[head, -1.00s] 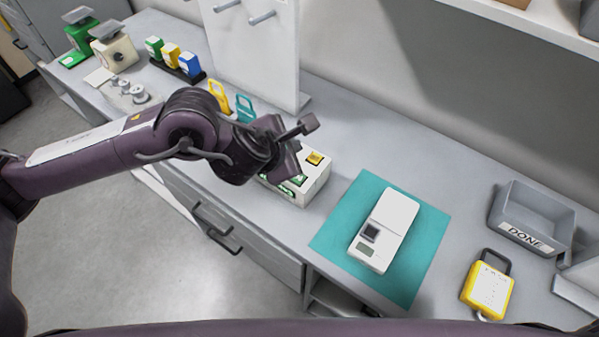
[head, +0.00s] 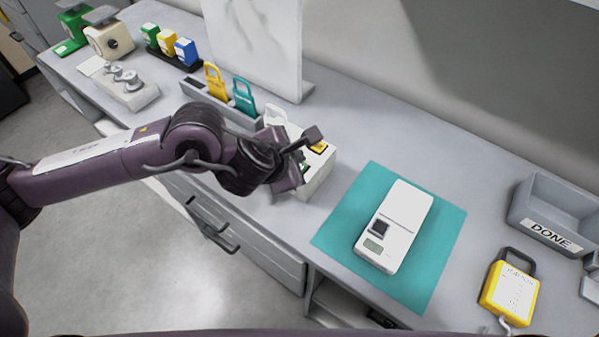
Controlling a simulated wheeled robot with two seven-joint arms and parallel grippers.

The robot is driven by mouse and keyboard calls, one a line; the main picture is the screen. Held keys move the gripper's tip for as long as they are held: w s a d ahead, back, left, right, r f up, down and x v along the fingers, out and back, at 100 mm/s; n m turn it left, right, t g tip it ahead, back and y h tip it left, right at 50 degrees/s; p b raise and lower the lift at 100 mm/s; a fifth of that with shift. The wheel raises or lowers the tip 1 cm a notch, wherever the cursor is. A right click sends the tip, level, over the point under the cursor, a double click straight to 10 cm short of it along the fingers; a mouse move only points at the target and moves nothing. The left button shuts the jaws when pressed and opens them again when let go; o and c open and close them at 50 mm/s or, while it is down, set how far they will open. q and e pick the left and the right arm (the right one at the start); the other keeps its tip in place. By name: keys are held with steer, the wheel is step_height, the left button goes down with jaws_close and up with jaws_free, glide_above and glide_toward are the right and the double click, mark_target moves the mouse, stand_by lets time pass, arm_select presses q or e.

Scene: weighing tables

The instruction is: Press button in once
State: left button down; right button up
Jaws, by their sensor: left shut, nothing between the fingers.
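A white box (head: 318,177) stands on the grey bench, left of the teal mat. A yellow button-like square (head: 318,147) shows on its top, and a small green part (head: 305,167) shows beside my gripper. My left gripper (head: 291,176) is shut and empty at the near left side of the box, hiding part of its top. I cannot tell whether it touches the box. A white device (head: 405,215) with a dark square and a small display lies on the teal mat (head: 338,232). My right gripper is not in view.
A grey bin marked DONE (head: 540,225) and a yellow tagged padlock-shaped item (head: 511,292) are at the right. Scales and coloured boxes stand at the back left.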

arm_select(q)
steer(key=shift+f, duration=0.1)
stand_by(0.7)
stand_by(1.2)
steer(key=shift+f, duration=0.1)
steer(key=shift+f+b, duration=0.35)
steer(key=shift+b, duration=0.25)
steer(key=shift+f+b, duration=0.4)
steer(key=shift+b, duration=0.15)
stand_by(0.4)
steer(key=shift+r, duration=0.1)
steer(key=shift+r+p, duration=0.55)
steer(key=shift+r, duration=0.2)
